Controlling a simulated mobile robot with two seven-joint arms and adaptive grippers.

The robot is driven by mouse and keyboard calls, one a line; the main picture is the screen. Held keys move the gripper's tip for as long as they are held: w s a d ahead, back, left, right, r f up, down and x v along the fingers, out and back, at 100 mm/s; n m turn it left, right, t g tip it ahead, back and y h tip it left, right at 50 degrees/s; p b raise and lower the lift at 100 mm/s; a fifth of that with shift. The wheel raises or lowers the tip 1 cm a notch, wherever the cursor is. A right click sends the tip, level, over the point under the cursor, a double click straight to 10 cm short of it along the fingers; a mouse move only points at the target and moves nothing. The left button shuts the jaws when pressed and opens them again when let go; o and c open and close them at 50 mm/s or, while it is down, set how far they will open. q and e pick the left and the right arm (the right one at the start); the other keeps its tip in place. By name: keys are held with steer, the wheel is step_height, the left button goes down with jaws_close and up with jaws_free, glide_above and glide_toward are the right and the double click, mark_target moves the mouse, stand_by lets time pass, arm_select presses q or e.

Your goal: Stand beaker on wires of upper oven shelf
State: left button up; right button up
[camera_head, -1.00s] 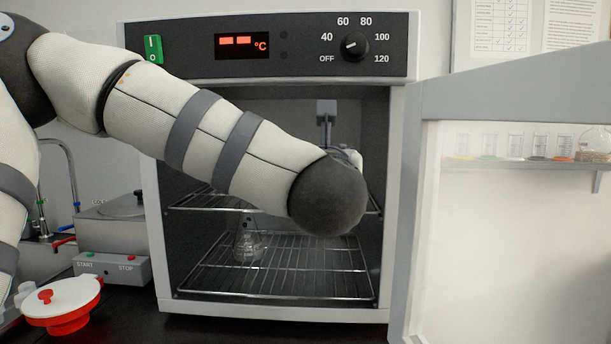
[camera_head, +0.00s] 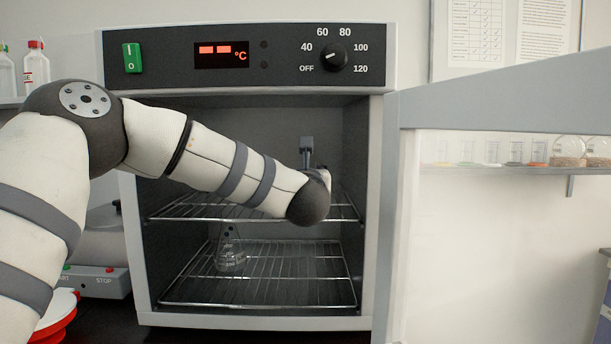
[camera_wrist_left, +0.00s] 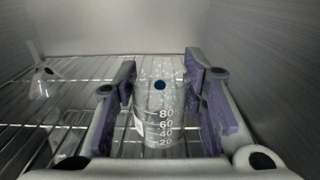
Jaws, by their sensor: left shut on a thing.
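The beaker (camera_wrist_left: 160,100) is clear glass with white marks from 20 to 80 and a blue dot. In the left wrist view it stands about upright between the fingers of my left gripper (camera_wrist_left: 160,75), which is shut on it. Wires of an oven shelf (camera_wrist_left: 85,68) show below and around it; I cannot tell whether its base touches them. In the head view my left arm reaches into the oven over the upper shelf (camera_head: 178,208). My wrist hides the beaker and most of the gripper there. My right gripper is not in view.
A conical flask (camera_head: 230,256) stands on the lower shelf (camera_head: 300,290), toward the left. The oven door (camera_head: 490,100) is open to the right. The oven walls (camera_wrist_left: 270,60) are close to the gripper's right side.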

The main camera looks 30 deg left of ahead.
arm_select(q)
steer(key=shift+s, duration=0.1)
steer(key=o, duration=1.1)
steer(key=shift+f, duration=0.15)
steer(key=shift+o, duration=0.2)
steer(key=shift+r, duration=0.25)
steer(key=v, duration=1.2)
steer(key=shift+f, duration=0.1)
